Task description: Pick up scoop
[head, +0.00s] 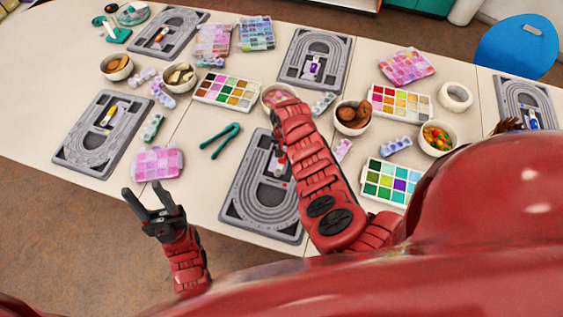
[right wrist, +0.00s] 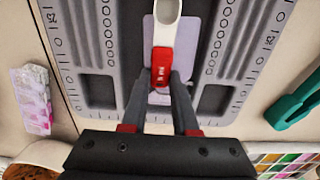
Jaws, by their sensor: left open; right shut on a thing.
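The scoop (right wrist: 163,66) shows in the right wrist view, with a red handle and a white ring-like end at the top. It is over the middle of a grey bead board (right wrist: 125,50); I cannot tell whether it still touches the board. My right gripper (right wrist: 161,84) is shut on the red handle. In the head view my right arm hides most of this gripper and the scoop at the near middle board (head: 240,203). My left gripper (head: 154,197) is open and empty, off the table's near edge.
Green pliers-like tool (head: 220,140) lies left of the near middle board. A bead palette (head: 391,181) is to its right. A bowl (head: 276,97) stands behind my right arm. Other grey boards, bowls and bead boxes (head: 158,163) crowd the white table (head: 195,192).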

